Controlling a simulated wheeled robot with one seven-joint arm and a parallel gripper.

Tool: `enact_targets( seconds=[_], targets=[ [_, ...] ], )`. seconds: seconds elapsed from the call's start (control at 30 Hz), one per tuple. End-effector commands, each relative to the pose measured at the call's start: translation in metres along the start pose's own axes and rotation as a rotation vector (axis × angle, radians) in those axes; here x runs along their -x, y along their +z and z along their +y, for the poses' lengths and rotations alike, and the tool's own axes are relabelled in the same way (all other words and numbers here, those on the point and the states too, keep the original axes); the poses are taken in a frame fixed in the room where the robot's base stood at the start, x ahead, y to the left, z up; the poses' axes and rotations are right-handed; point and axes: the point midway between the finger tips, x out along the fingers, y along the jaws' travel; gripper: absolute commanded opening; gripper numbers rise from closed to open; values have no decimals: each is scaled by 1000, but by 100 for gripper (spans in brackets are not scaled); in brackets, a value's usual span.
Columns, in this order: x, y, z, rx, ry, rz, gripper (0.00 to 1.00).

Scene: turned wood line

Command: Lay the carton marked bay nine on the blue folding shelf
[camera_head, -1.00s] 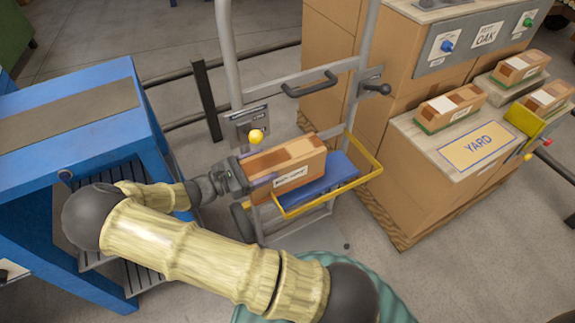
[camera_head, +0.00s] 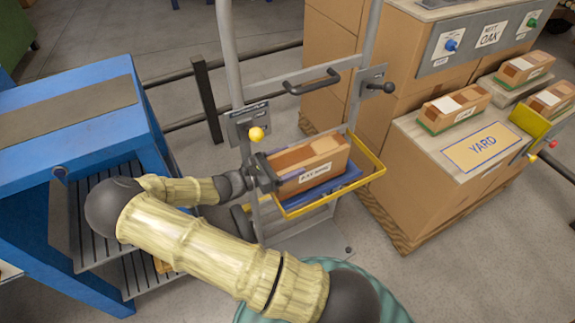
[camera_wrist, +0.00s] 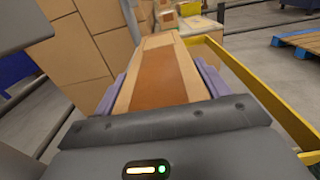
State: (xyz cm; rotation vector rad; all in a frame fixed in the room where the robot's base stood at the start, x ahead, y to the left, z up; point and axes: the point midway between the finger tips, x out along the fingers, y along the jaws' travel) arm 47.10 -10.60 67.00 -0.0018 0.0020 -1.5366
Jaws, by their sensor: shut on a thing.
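The carton marked bay nine (camera_head: 309,165) is a brown box with a white label on its near side. My gripper (camera_head: 266,172) is shut on its left end. The carton is over the blue folding shelf (camera_head: 330,195), which has a yellow rail and sits on a grey hand-truck frame. I cannot tell whether the carton's underside touches the shelf. In the wrist view the carton (camera_wrist: 160,75) lies between my purple-padded fingers (camera_wrist: 163,95), with the yellow rail to its right.
A yellow knob (camera_head: 257,134) and a black handle (camera_head: 313,82) are on the frame. A blue machine (camera_head: 75,110) stands at left.

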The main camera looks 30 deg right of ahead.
Motion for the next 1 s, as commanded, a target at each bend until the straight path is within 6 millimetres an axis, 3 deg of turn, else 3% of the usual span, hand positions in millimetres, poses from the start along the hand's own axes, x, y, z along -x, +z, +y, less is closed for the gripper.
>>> enact_targets(
  seconds=[0.47,0.5,0.53,0.9,1.0],
  targets=[
    [0,-9,0,-2,-1,-2,26],
    [0,-9,0,-2,0,-1,80],
    [0,-9,0,-2,0,0,83],
    [0,-5,0,-2,0,0,83],
    [11,-5,1,-2,3,1,83]
  ],
)
